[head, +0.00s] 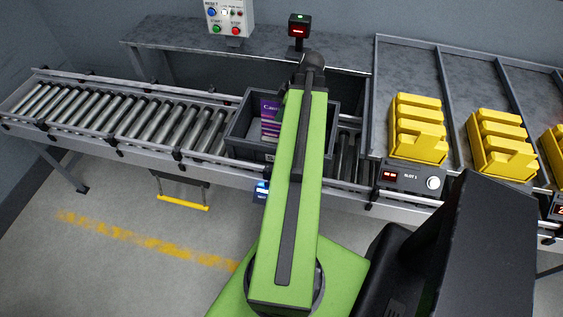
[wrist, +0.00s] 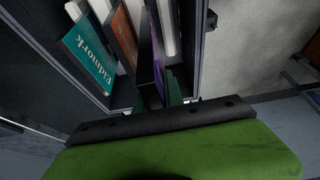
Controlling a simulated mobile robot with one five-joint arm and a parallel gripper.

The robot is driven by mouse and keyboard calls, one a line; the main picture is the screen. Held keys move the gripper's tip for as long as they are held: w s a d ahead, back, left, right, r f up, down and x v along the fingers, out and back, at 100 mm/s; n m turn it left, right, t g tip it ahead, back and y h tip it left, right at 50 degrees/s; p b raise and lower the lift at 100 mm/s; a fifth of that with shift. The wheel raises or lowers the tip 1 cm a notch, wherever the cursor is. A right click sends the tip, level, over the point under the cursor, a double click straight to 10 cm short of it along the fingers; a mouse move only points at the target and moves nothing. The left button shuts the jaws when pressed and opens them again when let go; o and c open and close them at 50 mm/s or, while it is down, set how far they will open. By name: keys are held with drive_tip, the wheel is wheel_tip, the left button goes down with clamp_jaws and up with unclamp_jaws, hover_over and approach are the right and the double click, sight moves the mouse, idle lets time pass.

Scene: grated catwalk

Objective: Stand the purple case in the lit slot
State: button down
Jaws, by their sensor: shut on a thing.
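The purple case (head: 270,118) stands in the grey crate (head: 240,143) on the roller conveyor, left of my green arm, with pale lettering on its face. In the wrist view only a thin purple strip of the case (wrist: 158,66) shows, edge-on between dark fingers. My gripper (wrist: 160,82) is shut on it, inside the crate. In the wrist view, a teal book (wrist: 91,60) marked "Eidmork" and a brown book (wrist: 124,38) lean to the left of the case. My arm hides the crate's right part in the head view. I cannot tell which slot is lit.
Yellow bins (head: 417,130) stand on the grey rack at right, above a "SLOT 1" panel (head: 410,176) with a red display. A button box (head: 230,18) and a small red-lit device (head: 298,28) are at the back. The conveyor rollers (head: 120,118) left of the crate are clear.

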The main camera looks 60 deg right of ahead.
wheel_tip(320, 180, down, 11)
drive_tip(key=b, duration=1)
drive_tip(key=shift+a, duration=0.15)
drive_tip(key=c, duration=1.9)
unclamp_jaws()
drive_tip(key=o, duration=0.4)
drive_tip(key=shift+o, duration=0.2)
drive_tip(key=p+v, duration=0.5)
drive_tip(key=v, duration=0.1)
drive_tip(key=p+v, duration=0.5)
drive_tip(key=w+p+v, duration=0.1)
drive_tip(key=p+v, duration=0.5)
drive_tip(key=shift+s+r, duration=0.15)
drive_tip(key=shift+r, duration=0.3)
drive_tip(key=shift+s+r+p, duration=0.2)
drive_tip(key=shift+r+p, duration=0.05)
drive_tip(key=shift+p, duration=0.1)
